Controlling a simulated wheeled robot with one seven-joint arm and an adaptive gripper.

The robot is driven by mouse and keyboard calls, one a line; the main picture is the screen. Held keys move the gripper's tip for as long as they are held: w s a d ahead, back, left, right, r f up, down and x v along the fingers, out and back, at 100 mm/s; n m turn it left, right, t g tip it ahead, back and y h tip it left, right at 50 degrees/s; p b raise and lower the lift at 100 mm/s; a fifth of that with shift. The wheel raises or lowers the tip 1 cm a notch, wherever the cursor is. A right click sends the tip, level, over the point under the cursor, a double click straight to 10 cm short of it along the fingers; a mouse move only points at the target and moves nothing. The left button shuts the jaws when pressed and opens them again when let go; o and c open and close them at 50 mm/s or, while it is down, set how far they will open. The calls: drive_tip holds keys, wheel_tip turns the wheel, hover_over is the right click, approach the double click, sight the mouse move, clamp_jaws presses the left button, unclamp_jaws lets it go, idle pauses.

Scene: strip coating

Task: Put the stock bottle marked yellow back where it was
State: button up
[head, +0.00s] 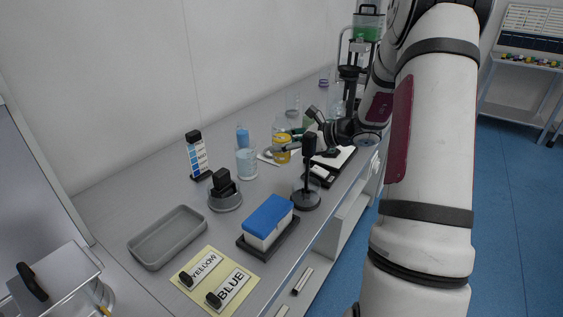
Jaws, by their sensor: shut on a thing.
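The stock bottle (281,156), a clear vessel with yellow liquid in it, is upright towards the back of the bench, right of a beaker of pale blue liquid. The fingers and a black stand partly cover this area. I cannot tell whether the bottle's base touches the bench. Cards reading YELLOW (201,268) and BLUE (230,289) lie on a pale yellow mat (218,253) at the front.
The pale blue beaker (246,162) stands close left of the bottle. A black stand (308,175) rises in front. A blue-lidded box (268,220), a grey tray (166,238) and a round dish with black blocks (224,194) are nearer.

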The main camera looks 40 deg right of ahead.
sight(290, 156)
drive_tip(key=shift+f+b, duration=0.4)
drive_tip(key=shift+f, duration=1.9)
drive_tip(key=shift+f, duration=0.2)
drive_tip(key=o, duration=1.2)
